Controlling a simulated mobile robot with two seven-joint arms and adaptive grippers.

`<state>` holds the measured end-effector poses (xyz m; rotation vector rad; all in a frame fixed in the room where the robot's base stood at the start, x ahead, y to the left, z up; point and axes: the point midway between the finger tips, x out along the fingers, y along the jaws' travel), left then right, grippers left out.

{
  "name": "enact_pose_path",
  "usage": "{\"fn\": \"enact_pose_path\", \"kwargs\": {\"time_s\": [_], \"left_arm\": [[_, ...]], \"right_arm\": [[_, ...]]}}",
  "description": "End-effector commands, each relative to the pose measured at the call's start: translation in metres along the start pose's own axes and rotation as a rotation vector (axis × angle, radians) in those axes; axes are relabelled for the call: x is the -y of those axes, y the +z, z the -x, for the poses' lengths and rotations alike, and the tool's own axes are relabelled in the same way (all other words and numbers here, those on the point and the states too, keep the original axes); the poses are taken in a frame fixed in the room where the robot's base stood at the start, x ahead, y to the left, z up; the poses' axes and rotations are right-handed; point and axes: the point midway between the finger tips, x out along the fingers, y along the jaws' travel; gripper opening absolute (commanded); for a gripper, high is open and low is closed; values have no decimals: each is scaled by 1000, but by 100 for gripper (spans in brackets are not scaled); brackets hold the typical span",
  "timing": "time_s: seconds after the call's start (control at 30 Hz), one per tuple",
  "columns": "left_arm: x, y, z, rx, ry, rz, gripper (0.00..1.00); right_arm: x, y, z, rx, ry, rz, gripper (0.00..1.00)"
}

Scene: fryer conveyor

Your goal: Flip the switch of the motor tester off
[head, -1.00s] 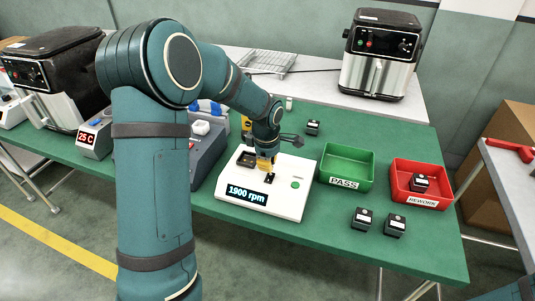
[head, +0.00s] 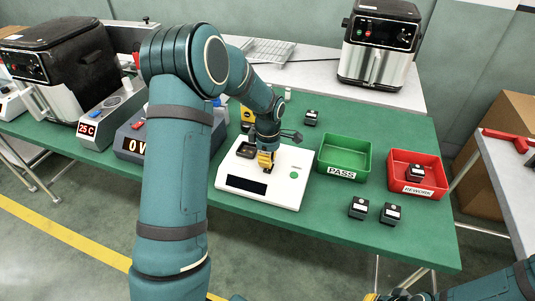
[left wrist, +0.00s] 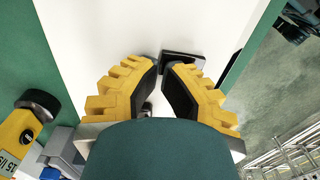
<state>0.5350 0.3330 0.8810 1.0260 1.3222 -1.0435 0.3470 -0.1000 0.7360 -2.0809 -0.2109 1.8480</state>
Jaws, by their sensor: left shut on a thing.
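The motor tester (head: 232,199) is a white box on the green bench, and its front display (head: 247,185) is dark. It has a green button (head: 293,175) at right and a dark square recess (head: 247,149) at back left. My left gripper (head: 266,161) points down onto the tester's top, its yellow fingers around the switch, which they mostly hide. In the left wrist view, the fingers (left wrist: 158,88) are close together over the white top, beside a black plate (left wrist: 182,62). My right gripper (head: 385,297) barely shows at the bottom edge.
A green PASS bin (head: 343,173) and a red REWORK bin (head: 418,190) stand right of the tester. Two black motors (head: 358,208) (head: 391,213) lie before them. A supply reading 0 V (head: 128,144) stands left, partly behind my arm.

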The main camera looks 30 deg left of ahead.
Motion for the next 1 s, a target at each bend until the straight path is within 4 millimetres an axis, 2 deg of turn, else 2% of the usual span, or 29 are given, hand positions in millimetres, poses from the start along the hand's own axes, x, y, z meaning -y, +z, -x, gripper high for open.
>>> {"fn": "enact_pose_path", "kwargs": {"time_s": [0.07,0.33,0.73,1.0], "left_arm": [[1,1,-1,-1,-43,-2,0],[2,0,-5,0,-38,-1,0],[2,0,12,0,-35,1,0],[2,0,12,0,-34,0,0]], "right_arm": [[4,0,11,4,0,0,0],[2,1,5,4,0,0,0],[6,0,17,3,0,0,0],[6,0,16,3,0,0,0]]}}
